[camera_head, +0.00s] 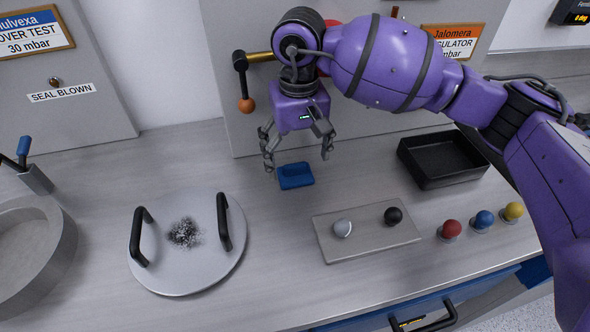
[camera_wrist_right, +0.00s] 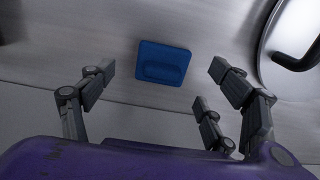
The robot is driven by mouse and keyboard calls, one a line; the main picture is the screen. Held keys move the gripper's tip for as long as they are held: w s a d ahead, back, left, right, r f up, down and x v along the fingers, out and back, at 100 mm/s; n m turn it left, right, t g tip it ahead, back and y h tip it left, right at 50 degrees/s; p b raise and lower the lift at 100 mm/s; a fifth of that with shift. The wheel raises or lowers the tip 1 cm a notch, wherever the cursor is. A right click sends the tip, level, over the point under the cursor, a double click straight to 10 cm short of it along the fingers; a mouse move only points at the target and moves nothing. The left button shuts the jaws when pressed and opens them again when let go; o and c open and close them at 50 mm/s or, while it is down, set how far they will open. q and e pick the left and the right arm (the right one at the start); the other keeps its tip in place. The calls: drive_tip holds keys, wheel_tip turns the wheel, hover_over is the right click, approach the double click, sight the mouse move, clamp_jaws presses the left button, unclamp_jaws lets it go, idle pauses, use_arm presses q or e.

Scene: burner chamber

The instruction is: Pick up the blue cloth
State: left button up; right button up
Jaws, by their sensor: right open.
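The blue cloth (camera_head: 295,176) lies folded and flat on the grey bench top, near the back wall panel. It also shows in the right wrist view (camera_wrist_right: 162,64), just beyond the fingertips. My right gripper (camera_head: 298,158) is open and empty above the cloth, with its fingers spread to either side. In the right wrist view my right gripper (camera_wrist_right: 165,72) has fingers left and right of the cloth, apart from it. My left gripper is not in view.
A round lid (camera_head: 190,275) with two black handles and dark powder lies left of the cloth. A grey plate (camera_head: 365,243) with two knobs lies to the right front. A black tray (camera_head: 443,158) stands at right. Red, blue and yellow buttons line the front right.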

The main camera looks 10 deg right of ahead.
sight(295, 164)
drive_tip(key=f, duration=0.4)
drive_tip(key=shift+w+a, duration=0.2)
drive_tip(key=shift+w, duration=0.05)
drive_tip(key=c, duration=1.1)
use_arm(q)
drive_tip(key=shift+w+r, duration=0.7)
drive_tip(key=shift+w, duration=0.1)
use_arm(e)
drive_tip(key=shift+r, duration=0.55)
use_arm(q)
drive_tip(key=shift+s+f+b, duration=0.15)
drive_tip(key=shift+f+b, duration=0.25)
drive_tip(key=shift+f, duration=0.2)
use_arm(e)
drive_tip(key=s+a+r, duration=0.1)
drive_tip(key=s+r, duration=0.3)
drive_tip(key=s+a+r, duration=0.1)
drive_tip(key=s+r, duration=0.3)
drive_tip(key=s, duration=0.1)
drive_tip(key=s+a+r, duration=0.2)
drive_tip(key=s+r, duration=0.1)
drive_tip(key=s, duration=0.1)
drive_tip(key=shift+s+r, duration=0.25)
drive_tip(key=shift+r, duration=0.15)
